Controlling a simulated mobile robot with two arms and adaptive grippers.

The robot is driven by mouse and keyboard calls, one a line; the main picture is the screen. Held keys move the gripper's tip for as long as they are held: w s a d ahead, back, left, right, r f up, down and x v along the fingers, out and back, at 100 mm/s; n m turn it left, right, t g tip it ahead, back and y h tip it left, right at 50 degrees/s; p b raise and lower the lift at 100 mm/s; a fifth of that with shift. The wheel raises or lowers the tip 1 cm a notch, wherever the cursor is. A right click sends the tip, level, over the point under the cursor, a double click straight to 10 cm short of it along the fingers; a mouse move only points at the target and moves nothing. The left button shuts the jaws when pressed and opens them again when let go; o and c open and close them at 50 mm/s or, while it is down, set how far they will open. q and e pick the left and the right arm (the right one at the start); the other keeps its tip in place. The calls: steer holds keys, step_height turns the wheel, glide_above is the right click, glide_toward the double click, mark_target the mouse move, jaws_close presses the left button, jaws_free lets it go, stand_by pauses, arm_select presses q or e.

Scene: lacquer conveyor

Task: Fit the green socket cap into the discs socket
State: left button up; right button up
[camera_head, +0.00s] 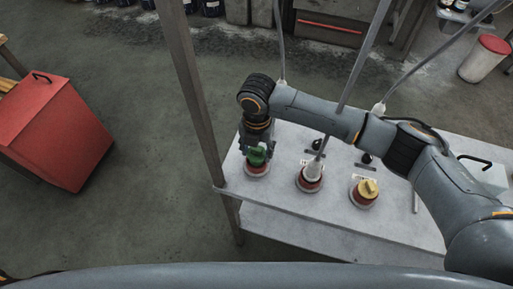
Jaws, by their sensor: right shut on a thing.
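The green socket cap (256,157) is in my right gripper (257,150), which points down and is shut on it. The cap is right over the left red round socket (257,171) on the pale table; I cannot tell whether it is seated or just above. The right red socket (363,200) carries a yellow cap (369,187). The labels are too small to read, so I cannot tell which is the discs socket. My left gripper is out of view.
The pale table (290,217) has bare room along its front edge. Grey posts and hoses rise around it. Small black knobs (317,144) stand behind the sockets. A red box (52,130) stands on the floor at left, and a white bin (484,58) at far right.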

steer(key=shift+f+b, duration=0.5)
steer(key=shift+f, duration=0.7)
steer(key=o, duration=1.1)
steer(key=shift+o, duration=0.2)
steer(key=shift+r, duration=0.2)
step_height(320, 180, up, 12)
steer(key=shift+f, duration=0.15)
